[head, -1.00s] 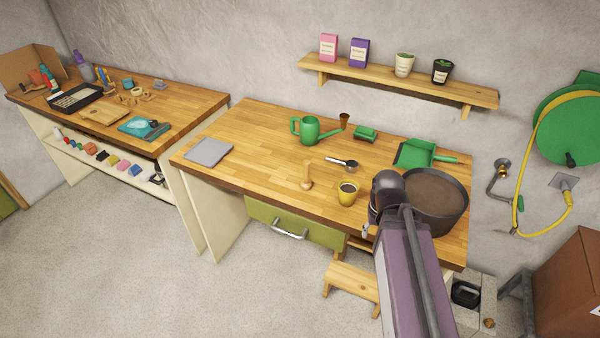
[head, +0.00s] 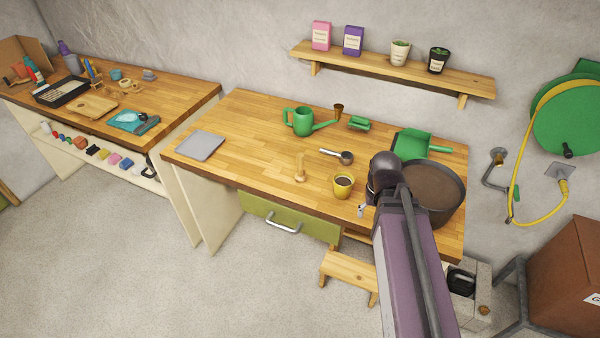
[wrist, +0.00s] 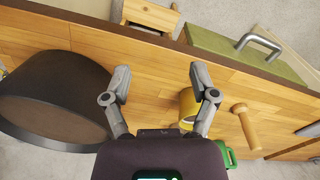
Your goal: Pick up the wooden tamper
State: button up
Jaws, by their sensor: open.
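In the wrist view the tamper (wrist: 247,126) lies to the right, outside my right finger. My gripper (wrist: 158,78) is open with nothing between its fingers, above the bench between the big dark pan and the yellow pot. The yellow pot is partly hidden behind my right finger. In the head view my arm hides most of my gripper; only a fingertip (head: 361,211) shows near the bench's front edge.
A big dark round pan of soil (head: 462,193) stands close on the right. A metal scoop (head: 338,156), green watering can (head: 301,122), green brush (head: 358,124) and green dustpan (head: 412,143) lie behind. The bench left of the tamper is clear up to a grey sheet (head: 200,146).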

jog(key=w+a+r+n+t+p, duration=0.1)
jog(key=w+a+r+p, duration=0.2)
jog(key=w+a, duration=0.3)
jog(key=w+a+r+n+p, duration=0.1)
jog(key=w+a+r+p, duration=0.25)
jog(key=w, duration=0.45)
jog(key=n+p, duration=0.2)
jog(key=p, duration=0.1)
send_near(301, 154)
jog(key=shift+s+r+t+y, duration=0.3)
jog(key=shift+s+r, duration=0.2)
jog(key=shift+r, duration=0.2)
jog(key=shift+f, duration=0.15)
jog(key=f+b, duration=0.5)
jog(key=w+f+b, duration=0.1)
jog(key=f+b, duration=0.2)
jog(key=shift+w+a+f, duration=0.1)
jog(key=shift+a, duration=0.1)
jog(key=shift+w+f+b, duration=0.2)
jog(key=shift+f+b, duration=1.1)
jog(key=shift+b, duration=0.1)
jog(key=shift+w+f+b, duration=0.25)
jog(key=shift+f+b, duration=1.05)
jog(key=shift+b, duration=0.05)
